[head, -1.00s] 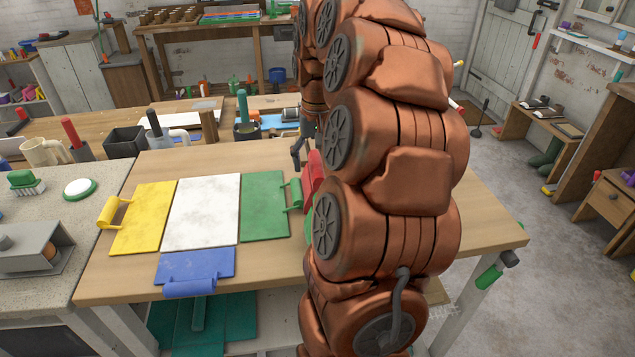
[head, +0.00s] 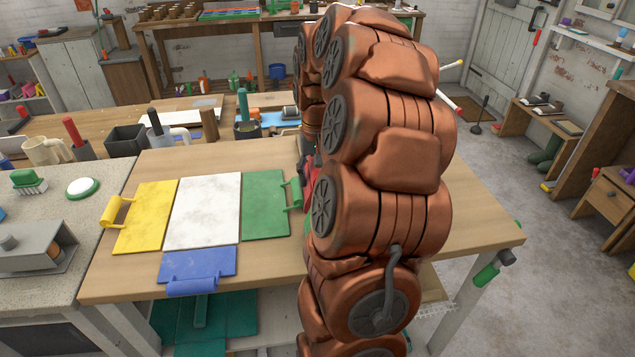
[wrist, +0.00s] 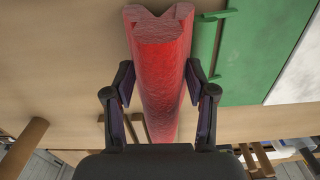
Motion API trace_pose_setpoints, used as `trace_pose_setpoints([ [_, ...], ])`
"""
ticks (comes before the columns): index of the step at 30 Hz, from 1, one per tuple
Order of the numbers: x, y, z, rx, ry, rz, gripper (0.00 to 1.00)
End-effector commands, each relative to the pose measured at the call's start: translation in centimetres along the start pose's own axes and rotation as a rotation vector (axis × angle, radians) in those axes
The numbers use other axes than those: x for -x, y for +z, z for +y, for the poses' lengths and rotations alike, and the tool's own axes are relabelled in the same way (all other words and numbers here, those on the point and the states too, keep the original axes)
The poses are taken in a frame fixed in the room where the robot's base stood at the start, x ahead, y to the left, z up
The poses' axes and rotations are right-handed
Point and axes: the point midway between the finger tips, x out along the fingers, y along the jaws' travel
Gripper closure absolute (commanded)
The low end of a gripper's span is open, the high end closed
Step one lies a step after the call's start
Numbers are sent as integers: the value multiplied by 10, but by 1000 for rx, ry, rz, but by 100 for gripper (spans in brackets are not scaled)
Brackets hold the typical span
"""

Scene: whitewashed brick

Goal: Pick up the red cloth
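The red cloth (wrist: 162,60) is a long rolled bundle on the wooden table, running from top to bottom in the wrist view. In the head view only a sliver of the red cloth (head: 309,188) shows; my arm hides the rest. My gripper (wrist: 157,80) is open, with one finger on each side of the cloth. A gap shows at the left finger. The right finger is close to the cloth, and I cannot tell whether it touches. In the head view my gripper is mostly hidden by the arm.
The green panel (head: 263,205) lies close beside the cloth, with white (head: 205,210), yellow (head: 147,215) and blue (head: 198,264) panels farther left and in front. Behind stand a dark pot (head: 247,130) and a black box (head: 126,141). The table's right part (head: 480,225) is clear.

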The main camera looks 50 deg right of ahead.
Motion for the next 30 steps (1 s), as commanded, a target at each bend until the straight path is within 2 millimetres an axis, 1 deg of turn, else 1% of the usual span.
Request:
trace_pose_setpoints([
  [1, 0, 0, 0, 0, 0, 0, 53],
  [2, 0, 0, 0, 0, 0, 0, 56],
  [12, 0, 0, 0, 0, 0, 0, 91],
  [15, 0, 0, 0, 0, 0, 0, 100],
  [25, 4, -1, 4, -1, 0, 2, 100],
  [29, 13, -2, 14, -2, 0, 3, 100],
  [30, 17, -2, 20, -3, 0, 5, 100],
])
